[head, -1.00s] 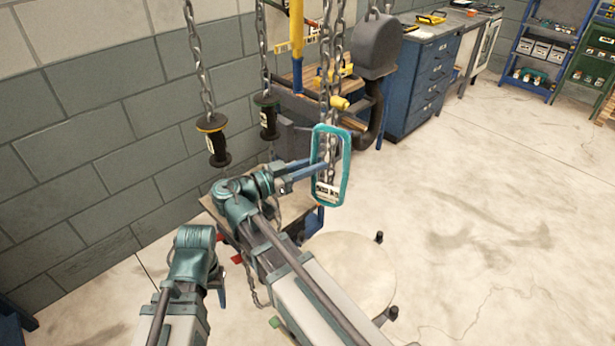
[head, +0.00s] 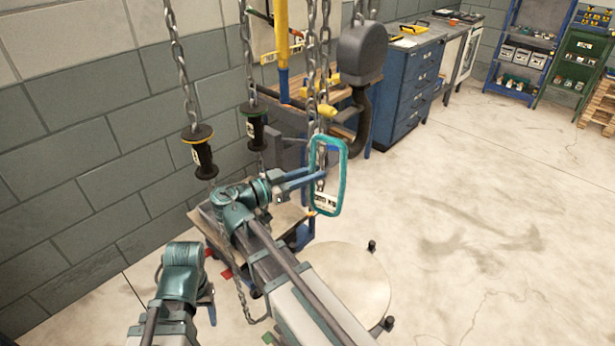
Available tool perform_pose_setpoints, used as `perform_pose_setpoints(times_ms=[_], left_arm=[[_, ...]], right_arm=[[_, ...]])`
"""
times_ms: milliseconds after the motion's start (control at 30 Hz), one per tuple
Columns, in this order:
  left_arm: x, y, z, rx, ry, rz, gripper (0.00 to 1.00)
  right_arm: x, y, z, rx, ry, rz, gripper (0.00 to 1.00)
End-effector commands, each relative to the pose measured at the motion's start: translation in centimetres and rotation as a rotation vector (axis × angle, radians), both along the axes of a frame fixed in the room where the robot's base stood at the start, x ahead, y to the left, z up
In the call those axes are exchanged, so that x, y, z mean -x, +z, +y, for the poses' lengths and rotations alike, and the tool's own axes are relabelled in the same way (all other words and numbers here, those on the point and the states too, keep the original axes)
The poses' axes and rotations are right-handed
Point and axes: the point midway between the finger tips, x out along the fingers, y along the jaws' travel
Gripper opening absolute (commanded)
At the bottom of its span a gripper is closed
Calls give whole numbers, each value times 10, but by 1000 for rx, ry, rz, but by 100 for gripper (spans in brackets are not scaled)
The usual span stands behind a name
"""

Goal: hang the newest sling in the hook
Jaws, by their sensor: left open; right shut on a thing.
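A teal loop-shaped sling (head: 343,178) with a white label hangs upright in the middle of the head view. My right gripper (head: 318,177) is shut on it, its blue fingers reaching the loop's left side. The big dark hook (head: 363,125) hangs below a grey block, just behind and to the right of the loop's top. In the picture the loop partly overlaps the hook's lower curve; I cannot tell the depth between them. My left gripper (head: 211,303) is low at the left, open and empty, largely hidden behind its own wrist.
Two black handles (head: 200,152) on chains hang at the left near the block wall. A round pale plate (head: 350,285) lies on the floor. A blue drawer cabinet (head: 407,95) stands behind. The floor at right is clear.

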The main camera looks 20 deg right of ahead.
Motion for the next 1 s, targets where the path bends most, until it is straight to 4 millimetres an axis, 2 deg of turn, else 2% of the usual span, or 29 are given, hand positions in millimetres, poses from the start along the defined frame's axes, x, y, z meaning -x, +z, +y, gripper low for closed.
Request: perform_pose_setpoints(times_ms=[1000], left_arm=[[0, -6, 0, 0, 0, 0, 56]], right_arm=[[-22, -6, -54, 1, -2, 0, 0]])
